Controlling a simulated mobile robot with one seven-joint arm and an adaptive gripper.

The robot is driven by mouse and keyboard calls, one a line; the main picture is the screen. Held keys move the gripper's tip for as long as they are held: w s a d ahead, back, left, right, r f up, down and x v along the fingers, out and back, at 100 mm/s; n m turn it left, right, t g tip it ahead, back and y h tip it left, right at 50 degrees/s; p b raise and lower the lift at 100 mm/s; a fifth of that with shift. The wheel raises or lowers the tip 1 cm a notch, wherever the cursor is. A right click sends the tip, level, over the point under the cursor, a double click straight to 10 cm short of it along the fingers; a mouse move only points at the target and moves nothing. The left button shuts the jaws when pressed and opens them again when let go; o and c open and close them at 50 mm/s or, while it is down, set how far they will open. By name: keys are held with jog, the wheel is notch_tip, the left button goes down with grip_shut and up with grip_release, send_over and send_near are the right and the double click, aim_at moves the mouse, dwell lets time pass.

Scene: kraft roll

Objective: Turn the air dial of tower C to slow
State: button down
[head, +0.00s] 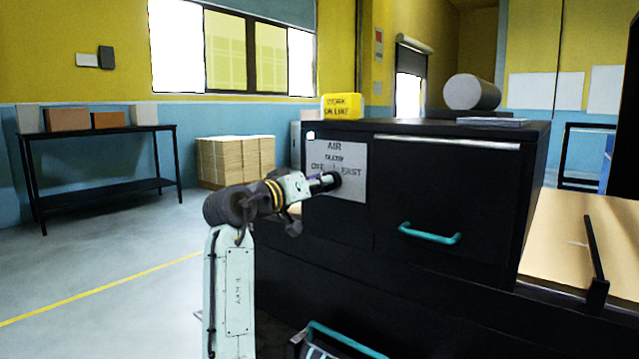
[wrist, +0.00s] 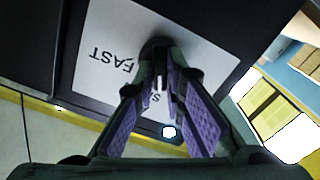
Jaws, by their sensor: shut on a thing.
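The air dial's white panel (head: 352,160) is on the front of a black cabinet (head: 450,185). It reads AIR, with SLOW above and OFF and FAST to the sides. The dark round dial (wrist: 155,46) shows in the wrist view, partly covered by the fingers; in the head view my gripper hides most of it. My gripper (head: 327,182) reaches the panel from the left. In the wrist view my gripper (wrist: 162,82) has its purple-padded fingers closed on the dial. I cannot tell where the dial points. No tower letter is readable.
A yellow sign (head: 341,106) stands on the cabinet top. A teal drawer handle (head: 429,233) sticks out right of the panel. A teal-edged thing (head: 345,340) lies low in front. A black table (head: 100,170) with boxes stands left; the floor between is clear.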

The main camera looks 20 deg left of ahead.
jog(key=m, duration=0.4)
jog(key=shift+m, duration=0.4)
dwell(0.4)
jog(key=c, duration=1.7)
grip_release()
jog(key=shift+o, duration=0.2)
jog(key=v, duration=1.2)
